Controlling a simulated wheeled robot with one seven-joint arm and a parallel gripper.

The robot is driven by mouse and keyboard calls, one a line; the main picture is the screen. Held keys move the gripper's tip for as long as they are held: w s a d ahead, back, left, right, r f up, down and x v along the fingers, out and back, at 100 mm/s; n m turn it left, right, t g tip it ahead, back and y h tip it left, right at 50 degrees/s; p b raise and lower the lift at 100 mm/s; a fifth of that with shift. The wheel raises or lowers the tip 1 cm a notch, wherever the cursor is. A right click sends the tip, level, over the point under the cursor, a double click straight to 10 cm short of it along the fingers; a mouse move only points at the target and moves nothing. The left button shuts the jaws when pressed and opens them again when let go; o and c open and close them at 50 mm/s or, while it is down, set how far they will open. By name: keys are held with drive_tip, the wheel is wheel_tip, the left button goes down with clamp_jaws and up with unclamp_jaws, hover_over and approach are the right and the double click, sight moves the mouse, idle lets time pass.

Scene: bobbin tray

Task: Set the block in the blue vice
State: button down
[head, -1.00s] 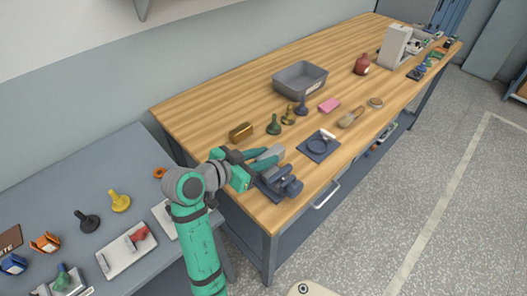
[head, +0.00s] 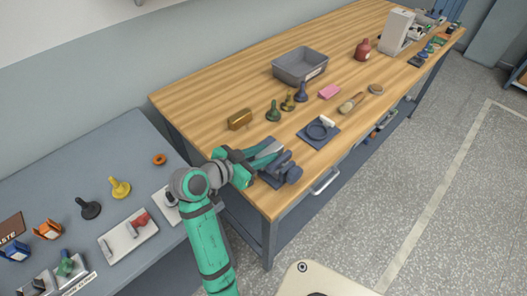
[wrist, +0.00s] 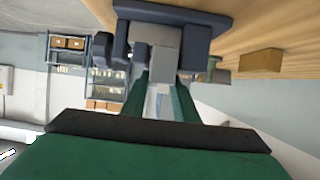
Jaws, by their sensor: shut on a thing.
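The blue vice (head: 284,172) sits at the near left corner of the wooden workbench. My gripper (head: 264,155) is at it, its teal fingers pointing toward the vice. In the wrist view the vice (wrist: 172,10) is at the top, with a dark blue jaw on each side. The grey block (wrist: 156,36) shows between these jaws, at the tips of my gripper (wrist: 160,88), which is shut on it. In the head view the fingers and vice mostly hide the block. I cannot tell whether the block touches the vice floor.
A brass-coloured block (head: 240,119) and several bobbin-shaped pieces (head: 273,111) stand behind the vice. A grey bin (head: 300,66) is further back. A lower grey table (head: 115,160) with other fixtures is at left.

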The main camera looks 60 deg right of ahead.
drive_tip(key=c, duration=1.3)
unclamp_jaws()
drive_tip(key=shift+c, duration=0.2)
drive_tip(key=v, duration=1)
drive_tip(key=shift+a+r, duration=0.2)
drive_tip(key=shift+a, duration=0.15)
drive_tip(key=shift+w, duration=0.1)
